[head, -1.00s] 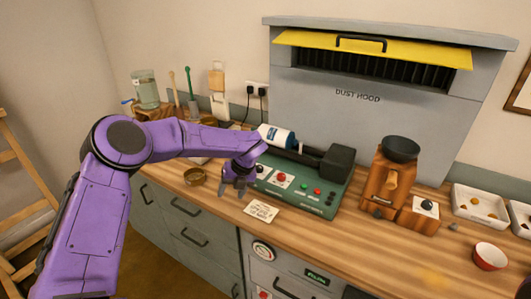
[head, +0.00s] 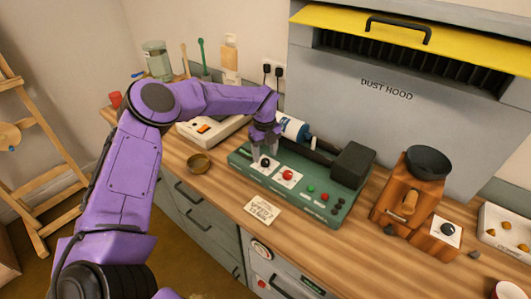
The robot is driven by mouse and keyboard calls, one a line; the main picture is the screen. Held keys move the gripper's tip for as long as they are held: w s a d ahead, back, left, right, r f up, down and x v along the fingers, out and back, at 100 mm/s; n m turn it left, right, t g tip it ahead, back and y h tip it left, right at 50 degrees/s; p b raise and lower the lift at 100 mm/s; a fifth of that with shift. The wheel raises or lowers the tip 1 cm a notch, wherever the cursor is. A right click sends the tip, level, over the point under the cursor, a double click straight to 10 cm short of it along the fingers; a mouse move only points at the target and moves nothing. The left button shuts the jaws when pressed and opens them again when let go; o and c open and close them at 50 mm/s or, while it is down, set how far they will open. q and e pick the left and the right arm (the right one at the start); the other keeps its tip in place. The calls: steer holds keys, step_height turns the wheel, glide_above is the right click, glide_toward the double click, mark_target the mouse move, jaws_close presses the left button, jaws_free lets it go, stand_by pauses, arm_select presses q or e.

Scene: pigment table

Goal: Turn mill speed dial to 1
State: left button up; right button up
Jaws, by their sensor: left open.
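A green machine (head: 240,157) stands on the wooden counter, with a white and blue jar (head: 293,128) lying on top. On its front left is a black dial (head: 265,163) on a white plate; a red knob (head: 287,175) on another white plate is to its right. Dial markings are too small to read. My left gripper (head: 264,151) is open and empty, pointing down just above the black dial. I cannot tell whether its fingers touch the dial. My right gripper is not in view.
A wooden grinder (head: 395,203) with a dark bowl on top stands at right. The grey dust hood (head: 345,85) rises behind.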

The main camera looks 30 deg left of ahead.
mark_target(265, 160)
arm_select(q)
steer(key=f, duration=0.3)
steer(key=shift+w+f+p, duration=0.25)
steer(key=shift+w+p, duration=0.1)
steer(key=shift+w, duration=0.05)
steer(key=shift+s+r, duration=0.1)
steer(key=shift+s, duration=0.1)
steer(key=shift+c, duration=0.6)
steer(key=c, duration=0.9)
